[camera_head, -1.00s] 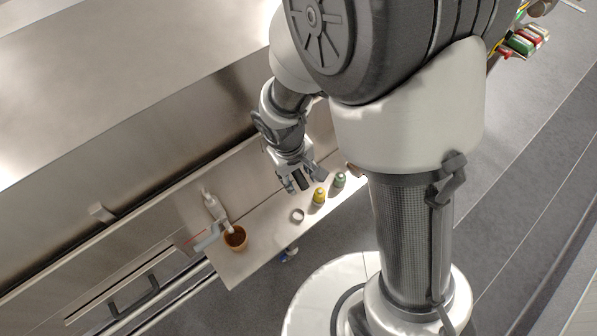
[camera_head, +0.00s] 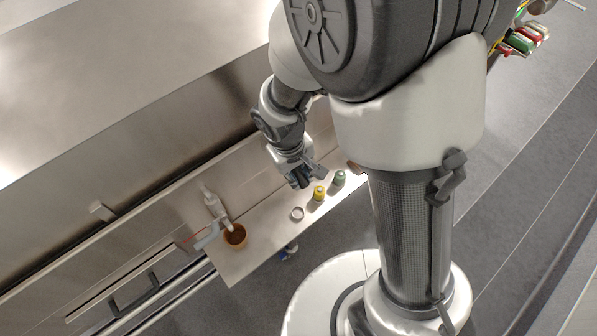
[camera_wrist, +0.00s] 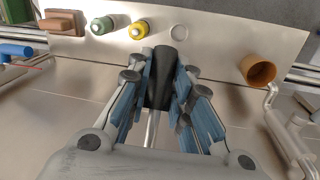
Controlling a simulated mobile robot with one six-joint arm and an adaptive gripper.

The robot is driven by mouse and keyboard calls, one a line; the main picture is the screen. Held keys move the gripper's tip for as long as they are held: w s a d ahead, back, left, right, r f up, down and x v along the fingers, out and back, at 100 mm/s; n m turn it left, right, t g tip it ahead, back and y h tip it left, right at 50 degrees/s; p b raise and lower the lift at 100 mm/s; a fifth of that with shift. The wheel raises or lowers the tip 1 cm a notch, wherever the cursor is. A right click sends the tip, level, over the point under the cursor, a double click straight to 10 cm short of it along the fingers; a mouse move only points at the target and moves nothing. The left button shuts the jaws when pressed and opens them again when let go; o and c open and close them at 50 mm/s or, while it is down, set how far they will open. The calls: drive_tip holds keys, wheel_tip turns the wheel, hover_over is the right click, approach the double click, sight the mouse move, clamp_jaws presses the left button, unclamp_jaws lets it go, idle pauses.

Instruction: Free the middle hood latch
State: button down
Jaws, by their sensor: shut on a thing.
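My gripper (camera_head: 299,180) is in front of the hood in the head view, above the narrow shelf. In the wrist view my gripper (camera_wrist: 161,85) has its blue-padded fingers closed on both sides of a dark, rounded handle (camera_wrist: 162,75). A thin metal rod (camera_wrist: 151,128) runs from the handle toward the bottom of the picture, so it looks like the middle hood latch. In the head view the fingers and arm hide this latch. Another grey lever (camera_head: 208,236) juts from the hood edge near a brown pot.
The shelf (camera_head: 262,232) holds the brown pot (camera_head: 235,238), a ring (camera_head: 297,214), a yellow-topped bottle (camera_head: 319,193) and a green bottle (camera_head: 340,178). A brown block (camera_wrist: 65,22) sits beside the bottles in the wrist view. The steel hood (camera_head: 120,80) fills the left.

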drive_tip(key=shift+r, duration=0.15)
drive_tip(key=p, duration=0.1)
drive_tip(key=r+g+p, duration=0.1)
drive_tip(key=shift+s+d+h+p, duration=0.15)
drive_tip(key=shift+s+h+p, duration=0.1)
drive_tip(key=shift+h+p, duration=0.1)
drive_tip(key=shift+s+d+r+g+h+p, duration=0.25)
drive_tip(key=shift+r+g+h+p, duration=0.2)
drive_tip(key=shift+g+p, duration=0.35)
drive_tip(key=c, duration=1.4)
unclamp_jaws()
drive_tip(key=v, duration=1.2)
drive_tip(key=shift+s, duration=0.15)
